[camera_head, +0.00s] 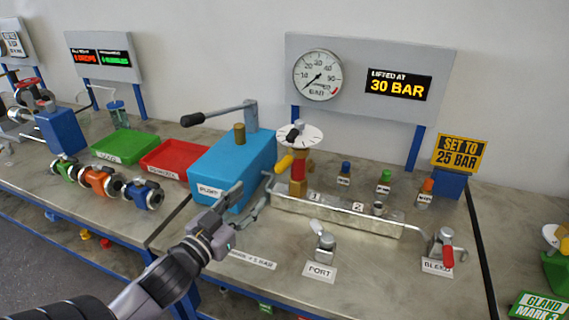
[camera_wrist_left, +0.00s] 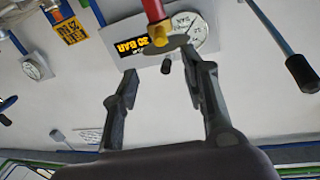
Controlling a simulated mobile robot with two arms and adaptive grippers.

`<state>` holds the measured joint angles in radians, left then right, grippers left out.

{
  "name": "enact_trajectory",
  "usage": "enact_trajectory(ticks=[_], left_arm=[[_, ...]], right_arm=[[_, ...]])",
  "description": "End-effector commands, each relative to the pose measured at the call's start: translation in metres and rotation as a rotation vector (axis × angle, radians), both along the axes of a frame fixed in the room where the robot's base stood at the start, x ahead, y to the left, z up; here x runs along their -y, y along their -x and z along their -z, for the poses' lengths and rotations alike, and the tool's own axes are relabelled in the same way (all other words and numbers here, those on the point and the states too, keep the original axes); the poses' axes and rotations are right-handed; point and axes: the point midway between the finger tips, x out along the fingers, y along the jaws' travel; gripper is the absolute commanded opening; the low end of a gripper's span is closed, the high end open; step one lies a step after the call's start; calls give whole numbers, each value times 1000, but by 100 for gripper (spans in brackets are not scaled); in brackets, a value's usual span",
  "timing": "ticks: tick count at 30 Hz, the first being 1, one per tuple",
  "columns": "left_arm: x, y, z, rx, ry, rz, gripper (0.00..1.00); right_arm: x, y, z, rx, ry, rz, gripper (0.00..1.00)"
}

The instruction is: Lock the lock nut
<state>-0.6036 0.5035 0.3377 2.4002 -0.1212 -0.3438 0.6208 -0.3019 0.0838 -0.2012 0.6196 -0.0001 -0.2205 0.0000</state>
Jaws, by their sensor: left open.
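A small valve (camera_head: 298,170) with a red and brass body stands upright on the metal manifold block (camera_head: 335,210). A white marked disc (camera_head: 299,136) sits on its top, and a yellow piece (camera_head: 285,163) sticks out to its left. I cannot make out the lock nut as a separate part. My left gripper (camera_head: 250,200) is open and empty, left of and lower than the valve, beside the blue pump box (camera_head: 230,165). In the left wrist view, which is upside down, the open fingers (camera_wrist_left: 160,68) point towards the disc (camera_wrist_left: 166,46) and stay apart from it. My right gripper is not in view.
A gauge (camera_head: 318,75) and a "lifted at 30 bar" display (camera_head: 398,86) are on the back panel. A "set to 25 bar" sign (camera_head: 459,152) stands right. The pump lever (camera_head: 220,114), port valve (camera_head: 323,242) and red-handled bleed valve (camera_head: 446,248) stand around the block.

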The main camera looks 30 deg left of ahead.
Motion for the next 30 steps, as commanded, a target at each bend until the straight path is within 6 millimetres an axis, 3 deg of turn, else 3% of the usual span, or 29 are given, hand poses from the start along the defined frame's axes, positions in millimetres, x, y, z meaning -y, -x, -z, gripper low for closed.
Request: enact_trajectory(ticks=[21, 30], left_arm=[[-9, -138, -3, -2, -1, -2, 41], [-11, -163, 1, -5, -1, -2, 41]], right_arm=[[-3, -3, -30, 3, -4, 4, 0], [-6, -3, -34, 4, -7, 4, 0]])
